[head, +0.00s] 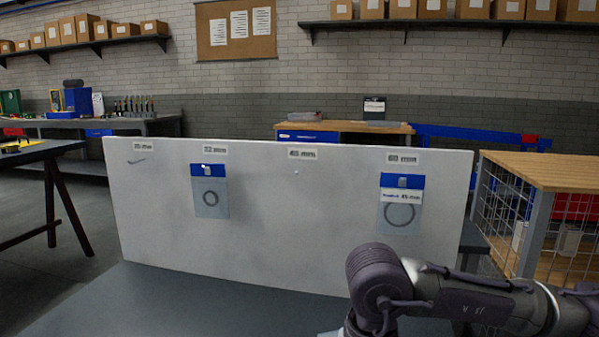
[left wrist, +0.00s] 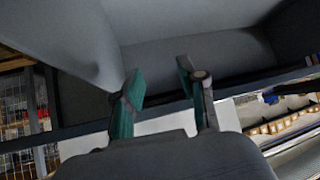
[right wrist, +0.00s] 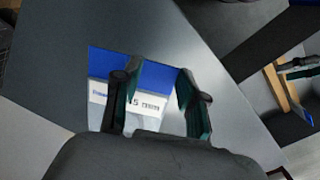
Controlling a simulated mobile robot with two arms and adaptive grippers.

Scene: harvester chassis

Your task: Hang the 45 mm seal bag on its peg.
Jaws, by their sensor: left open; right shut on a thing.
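In the right wrist view the seal bag (right wrist: 112,66) has a blue header and a white label; the label is partly covered, and I read "5 mm". My right gripper (right wrist: 158,82) is shut on it, low over a grey surface. In the head view my right gripper is out of frame. The upright white board (head: 260,225) carries a "45 mm" label (head: 302,152) with a small bare peg (head: 296,172) below it. My left gripper (left wrist: 158,82) is open and empty in the left wrist view, out of the head view.
A blue-headed bag (head: 211,211) hangs under the second label from the left. Another bag (head: 402,228) with a white label hangs under the rightmost label. The leftmost peg (head: 136,160) has no bag. The grey table (head: 190,305) in front of the board looks clear.

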